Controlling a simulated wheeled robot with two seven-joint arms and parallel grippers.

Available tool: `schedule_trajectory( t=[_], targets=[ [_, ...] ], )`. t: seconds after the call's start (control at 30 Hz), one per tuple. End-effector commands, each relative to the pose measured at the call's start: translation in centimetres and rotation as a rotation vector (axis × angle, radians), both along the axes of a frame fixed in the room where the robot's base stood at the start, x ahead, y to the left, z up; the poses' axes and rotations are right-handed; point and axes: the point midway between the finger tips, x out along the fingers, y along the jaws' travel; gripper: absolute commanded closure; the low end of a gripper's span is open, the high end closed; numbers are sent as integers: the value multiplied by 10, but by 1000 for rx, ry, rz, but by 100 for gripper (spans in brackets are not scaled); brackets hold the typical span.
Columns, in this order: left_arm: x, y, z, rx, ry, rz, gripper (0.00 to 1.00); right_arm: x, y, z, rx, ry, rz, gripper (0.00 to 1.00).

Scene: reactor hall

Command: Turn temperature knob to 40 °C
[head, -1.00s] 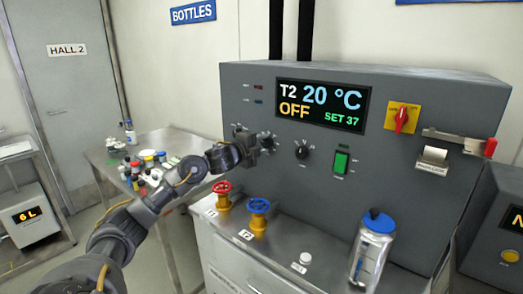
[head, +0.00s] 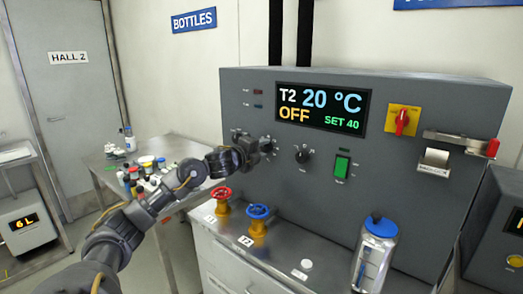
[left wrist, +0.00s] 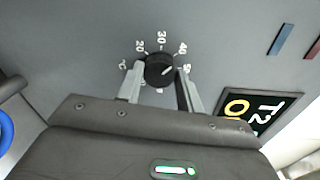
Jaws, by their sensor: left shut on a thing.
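The temperature knob (left wrist: 159,68) is a black round dial on the grey panel, with printed numbers 20, 30 and 40 around it in the left wrist view. Its pointer mark is toward the upper right, on the side of the 40. My left gripper (head: 262,146) is shut on this knob, one finger on each side (left wrist: 160,78). In the head view the gripper partly hides the knob. The display (head: 321,108) reads T2, 20 °C, OFF and SET 40. My right gripper is not in view.
Another black knob (head: 302,154) and a green switch (head: 342,165) sit right of my gripper. A red rotary switch (head: 402,121) is on a yellow plate. Red (head: 221,193) and blue (head: 258,211) valves and a blue-capped vessel (head: 375,250) stand below.

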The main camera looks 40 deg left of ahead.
Motion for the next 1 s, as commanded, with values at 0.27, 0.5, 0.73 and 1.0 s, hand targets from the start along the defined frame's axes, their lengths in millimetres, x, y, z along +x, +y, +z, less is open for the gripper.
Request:
schedule_trajectory(
  t=[0.27,0.5,0.73,1.0],
  targets=[
    [0,0,0,-1,0,0,42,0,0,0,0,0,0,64],
    [-2,0,-1,-1,0,0,42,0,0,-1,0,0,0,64],
    [-35,0,-2,6,1,0,42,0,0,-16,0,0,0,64],
    [-88,0,0,5,4,2,42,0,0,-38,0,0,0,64]
  ],
)
